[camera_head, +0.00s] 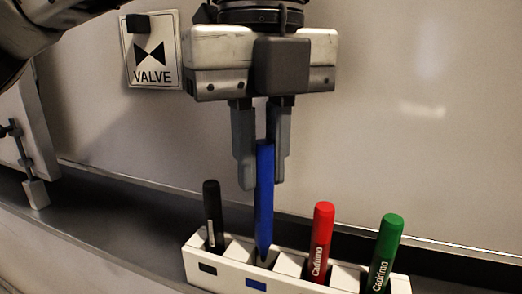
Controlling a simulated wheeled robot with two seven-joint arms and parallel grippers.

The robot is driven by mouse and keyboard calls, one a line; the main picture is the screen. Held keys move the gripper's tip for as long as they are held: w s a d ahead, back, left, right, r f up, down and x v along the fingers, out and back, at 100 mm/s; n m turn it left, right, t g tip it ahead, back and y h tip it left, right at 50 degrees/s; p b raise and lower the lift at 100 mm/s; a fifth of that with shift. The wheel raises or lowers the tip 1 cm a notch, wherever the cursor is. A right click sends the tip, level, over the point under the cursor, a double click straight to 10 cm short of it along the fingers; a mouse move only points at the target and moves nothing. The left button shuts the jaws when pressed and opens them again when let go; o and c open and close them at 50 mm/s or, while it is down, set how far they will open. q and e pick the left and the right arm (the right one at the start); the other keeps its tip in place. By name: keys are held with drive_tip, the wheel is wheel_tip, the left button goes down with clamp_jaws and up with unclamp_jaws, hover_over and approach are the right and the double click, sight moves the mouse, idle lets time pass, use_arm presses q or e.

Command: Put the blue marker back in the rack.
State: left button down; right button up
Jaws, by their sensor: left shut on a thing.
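The blue marker (264,200) is upright in my left gripper (261,180), whose two fingers are shut on its upper part. Its tapered lower end is at the white rack (203,282), in line with the slot behind the blue label (256,286). I cannot tell how far the tip is inside the slot. My right gripper is out of view.
A black marker (212,215) stands in the rack to the left. A red marker (321,240) and a green marker (385,250) stand to the right. A valve sign (152,66) is on the pale wall behind. The rack sits on a dark ledge (110,215).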

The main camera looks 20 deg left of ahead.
sight(261, 187)
use_arm(q)
drive_tip(key=shift+f+b, duration=1.35)
drive_tip(key=shift+f, duration=0.3)
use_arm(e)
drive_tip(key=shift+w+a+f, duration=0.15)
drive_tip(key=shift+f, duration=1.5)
use_arm(q)
drive_tip(key=c, duration=0.7)
unclamp_jaws()
drive_tip(key=shift+c, duration=0.2)
wheel_tip(261, 187, up, 3)
drive_tip(key=p, duration=0.2)
drive_tip(key=shift+r+p, duration=0.2)
drive_tip(key=shift+p, duration=0.15)
wheel_tip(261, 187, up, 7)
drive_tip(key=p, duration=0.5)
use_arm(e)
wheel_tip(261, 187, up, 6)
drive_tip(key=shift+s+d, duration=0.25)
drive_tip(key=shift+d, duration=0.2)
